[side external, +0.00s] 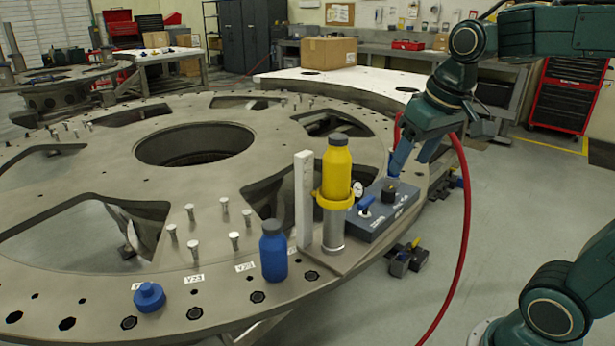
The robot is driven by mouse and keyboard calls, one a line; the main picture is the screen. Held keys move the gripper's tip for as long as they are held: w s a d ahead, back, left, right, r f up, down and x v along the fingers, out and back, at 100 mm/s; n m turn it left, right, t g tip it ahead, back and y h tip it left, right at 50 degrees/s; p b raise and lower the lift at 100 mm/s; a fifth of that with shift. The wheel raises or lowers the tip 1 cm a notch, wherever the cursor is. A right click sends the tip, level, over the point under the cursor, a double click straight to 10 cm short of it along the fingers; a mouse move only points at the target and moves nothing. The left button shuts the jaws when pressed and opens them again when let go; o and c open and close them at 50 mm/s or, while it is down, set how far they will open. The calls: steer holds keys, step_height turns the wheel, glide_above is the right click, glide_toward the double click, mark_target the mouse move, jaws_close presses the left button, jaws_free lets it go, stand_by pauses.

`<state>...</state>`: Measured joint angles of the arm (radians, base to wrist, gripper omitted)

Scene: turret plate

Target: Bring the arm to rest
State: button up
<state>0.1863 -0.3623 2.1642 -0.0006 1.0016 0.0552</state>
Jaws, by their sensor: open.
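My gripper (408,160) has blue fingers and points down at the right rim of the big round metal turret plate (215,285). It is open. Its fingertips are just above or at a grey control box (385,225) with a black knob (389,191) and a blue lever (366,203). I cannot tell whether they touch the knob. Left of the box, a yellow bottle (337,172) stands upright in a yellow-collared metal holder (333,222).
A blue bottle (273,252) and a blue cap-like piece (149,297) stand on the plate's front rim. A pale upright post (303,198) is beside the holder. Several metal pins (193,249) stick up from the plate. A red hose (465,220) hangs from my arm. Floor at right is mostly clear.

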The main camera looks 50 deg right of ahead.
steer(key=s+a+f+n+t, duration=0.1)
steer(key=s+a+f+n, duration=0.1)
steer(key=s+a, duration=0.3)
steer(key=s+f, duration=0.1)
steer(key=s, duration=0.3)
steer(key=shift+f+n+t+y, duration=0.3)
steer(key=shift+f+n+t, duration=0.05)
steer(key=shift+n+t, duration=0.05)
